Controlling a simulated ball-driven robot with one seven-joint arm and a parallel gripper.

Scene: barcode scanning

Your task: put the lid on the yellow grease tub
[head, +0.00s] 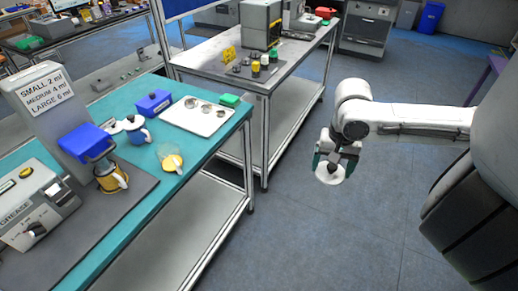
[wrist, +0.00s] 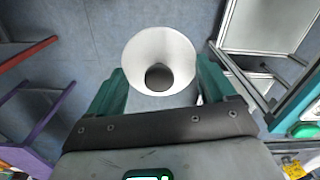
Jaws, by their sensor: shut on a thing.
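My gripper (head: 331,163) is shut on a round white lid (head: 328,176) with a dark knob, held in open air over the floor. In the wrist view the lid (wrist: 160,45) sits between the teal fingers of my gripper (wrist: 160,80). A yellow tub (head: 113,180) with a handle stands on the grey mat at the left, beneath the blue head of the grease machine (head: 38,212). That head partly hides its top. My gripper is far to the right of the tub, beyond the bench edge.
A blue pot (head: 138,134) and a clear jug with yellow contents (head: 171,160) stand near the tub. A white tray (head: 181,119) with small metal cups lies on the teal bench. A grey table (head: 215,63) stands behind. The floor around my gripper is clear.

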